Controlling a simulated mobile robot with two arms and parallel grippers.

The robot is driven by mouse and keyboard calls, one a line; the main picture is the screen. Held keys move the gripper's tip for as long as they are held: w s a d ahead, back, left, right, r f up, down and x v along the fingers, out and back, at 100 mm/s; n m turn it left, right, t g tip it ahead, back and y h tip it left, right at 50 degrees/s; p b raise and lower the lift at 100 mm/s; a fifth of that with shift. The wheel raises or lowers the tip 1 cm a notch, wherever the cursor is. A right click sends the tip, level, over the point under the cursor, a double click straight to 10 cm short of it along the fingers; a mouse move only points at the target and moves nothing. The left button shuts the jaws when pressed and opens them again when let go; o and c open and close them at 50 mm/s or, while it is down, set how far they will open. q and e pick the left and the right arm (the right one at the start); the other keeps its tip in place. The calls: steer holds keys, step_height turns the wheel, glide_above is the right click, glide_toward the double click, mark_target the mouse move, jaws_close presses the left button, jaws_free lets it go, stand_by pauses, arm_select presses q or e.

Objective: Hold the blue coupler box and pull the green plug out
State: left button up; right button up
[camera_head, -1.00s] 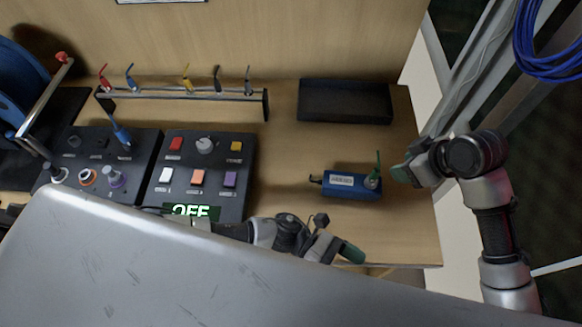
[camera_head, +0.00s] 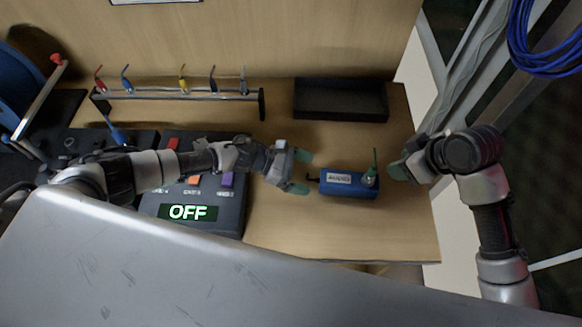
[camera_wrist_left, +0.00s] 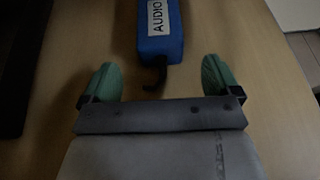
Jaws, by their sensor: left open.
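The blue coupler box (camera_head: 347,190) with a white AUDIO label lies on the wooden table, right of centre. The green plug (camera_head: 374,165) stands upright in its right end. My left gripper (camera_head: 298,172) is open just left of the box, facing its left end. In the left wrist view the box (camera_wrist_left: 160,45) lies ahead between the open green fingertips (camera_wrist_left: 160,78), with a short black cable stub (camera_wrist_left: 155,76) at its near end. My right gripper (camera_head: 396,171) is right of the box near the plug; its jaw opening cannot be made out.
A black tray (camera_head: 341,112) sits behind the box. A rack (camera_head: 180,97) with several coloured plugs stands at the back left. A button panel (camera_head: 222,214) showing OFF (camera_head: 188,212) lies under my left arm. The table in front of the box is clear.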

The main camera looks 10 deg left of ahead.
mark_target(326, 180)
arm_select(q)
steer(key=x, duration=0.6)
steer(key=shift+d+f, duration=0.15)
steer(key=shift+d, duration=0.15)
